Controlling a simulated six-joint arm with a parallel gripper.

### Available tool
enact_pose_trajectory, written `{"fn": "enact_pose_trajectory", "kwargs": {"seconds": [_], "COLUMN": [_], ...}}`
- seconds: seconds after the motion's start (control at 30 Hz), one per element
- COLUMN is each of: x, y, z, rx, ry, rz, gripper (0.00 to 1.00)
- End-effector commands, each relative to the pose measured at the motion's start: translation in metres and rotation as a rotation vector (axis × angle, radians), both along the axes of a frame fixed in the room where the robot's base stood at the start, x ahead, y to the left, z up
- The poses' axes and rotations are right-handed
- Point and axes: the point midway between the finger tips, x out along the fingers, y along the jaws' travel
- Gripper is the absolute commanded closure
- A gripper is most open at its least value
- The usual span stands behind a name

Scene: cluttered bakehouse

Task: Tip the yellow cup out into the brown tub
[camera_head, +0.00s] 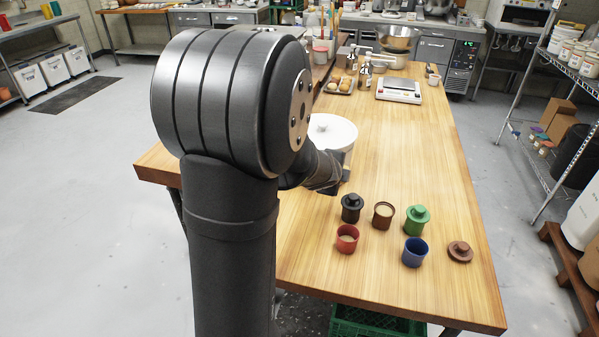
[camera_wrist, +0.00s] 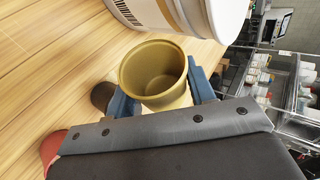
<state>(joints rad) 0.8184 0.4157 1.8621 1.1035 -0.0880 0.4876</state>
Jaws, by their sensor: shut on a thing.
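The yellow cup (camera_wrist: 153,70) shows in the wrist view between the blue fingers of my gripper (camera_wrist: 163,93), which is shut on it. Its mouth faces the camera, and its inside wall looks bare; its bottom is not clear. In the head view my arm hides the cup. The brown tub (camera_head: 383,216) stands upright and open on the table, with pale contents inside. A brown lid (camera_head: 460,251) lies apart at the right. In the wrist view a dark brown shape (camera_wrist: 102,95) is partly hidden beside my gripper; I cannot tell if it is the tub.
Close around the tub stand a black lidded jar (camera_head: 351,208), a green lidded jar (camera_head: 417,221), a red cup (camera_head: 347,239) with pale contents and a blue cup (camera_head: 415,252). A white round container (camera_head: 332,131) stands behind my arm. The table's right side (camera_head: 440,160) is clear.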

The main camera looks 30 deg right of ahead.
Motion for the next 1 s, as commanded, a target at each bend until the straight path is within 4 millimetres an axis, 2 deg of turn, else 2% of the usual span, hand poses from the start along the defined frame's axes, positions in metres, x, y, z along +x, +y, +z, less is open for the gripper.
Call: {"fn": "enact_pose_trajectory", "kwargs": {"seconds": [0.03,0.2,0.5,0.7,1.0], "x": [-0.014,-0.055,-0.125,-0.147,-0.152], "y": [-0.014,-0.048,-0.096,-0.108,-0.112], "z": [0.002,0.007,0.015,0.017,0.019], "rx": [0.005,0.02,0.039,0.046,0.175], "ry": [-0.007,-0.025,-0.053,-0.063,-0.173], "rz": [-0.03,-0.107,-0.219,-0.249,-0.253], "gripper": [0.74,0.74,0.74,0.74,0.74]}}
